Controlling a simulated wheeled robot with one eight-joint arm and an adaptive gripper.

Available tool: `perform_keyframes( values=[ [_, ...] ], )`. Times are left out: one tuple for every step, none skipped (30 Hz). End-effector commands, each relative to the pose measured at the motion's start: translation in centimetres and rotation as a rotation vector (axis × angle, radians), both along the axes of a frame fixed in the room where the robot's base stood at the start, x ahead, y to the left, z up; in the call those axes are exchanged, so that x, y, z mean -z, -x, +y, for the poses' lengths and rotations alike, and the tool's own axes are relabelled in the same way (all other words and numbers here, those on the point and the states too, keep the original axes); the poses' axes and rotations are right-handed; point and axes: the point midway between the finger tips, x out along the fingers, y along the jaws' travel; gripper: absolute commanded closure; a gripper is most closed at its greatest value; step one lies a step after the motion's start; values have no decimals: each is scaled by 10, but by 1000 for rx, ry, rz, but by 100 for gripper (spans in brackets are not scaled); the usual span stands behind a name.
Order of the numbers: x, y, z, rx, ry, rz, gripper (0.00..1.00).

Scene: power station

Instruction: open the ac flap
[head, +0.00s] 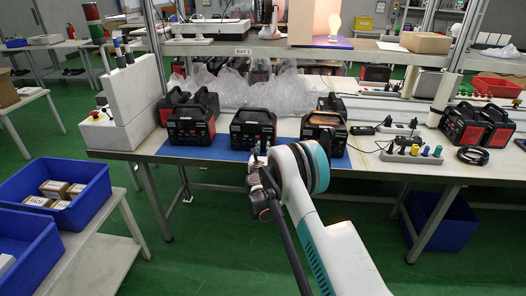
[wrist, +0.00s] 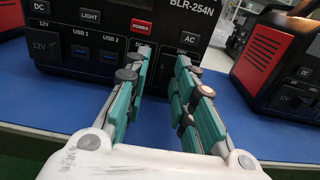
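The middle black power station (head: 253,128) stands on the blue mat (head: 222,148). Its front panel also fills the top of the wrist view (wrist: 72,62), with the name BLR-254N, a red POWER button (wrist: 141,26), and DC, LIGHT and AC buttons. The AC button (wrist: 190,38) is just above and right of the fingertips. I cannot make out the AC flap; the right finger covers part of the panel below that button. My gripper (wrist: 165,62) is open and empty, its teal-padded fingers pointing at the lower panel. In the head view my arm largely hides it.
Similar power stations stand on the left (head: 190,120) and right (head: 323,128) of the mat. A white block (head: 133,100) with a red button box is at the bench's left end. A power strip (head: 411,153) with coloured plugs lies to the right.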

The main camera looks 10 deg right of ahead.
Motion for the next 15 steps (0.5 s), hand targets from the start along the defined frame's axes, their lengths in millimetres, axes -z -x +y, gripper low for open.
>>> perform_keyframes(
  values=[
    [0, 0, 0, 0, 0, 0, 76],
    [0, 0, 0, 0, 0, 0, 76],
    [0, 0, 0, 0, 0, 0, 76],
    [0, 0, 0, 0, 0, 0, 83],
    [0, 0, 0, 0, 0, 0, 90],
    [0, 0, 0, 0, 0, 0, 99],
    [0, 0, 0, 0, 0, 0, 100],
    [0, 0, 0, 0, 0, 0, 100],
    [0, 0, 0, 0, 0, 0, 100],
    [0, 0, 0, 0, 0, 0, 100],
    [0, 0, 0, 0, 0, 0, 100],
    [0, 0, 0, 0, 0, 0, 100],
    [0, 0, 0, 0, 0, 0, 100],
    [0, 0, 0, -1, 0, 0, 100],
    [0, 1, 0, -2, 0, 0, 100]
  ],
)
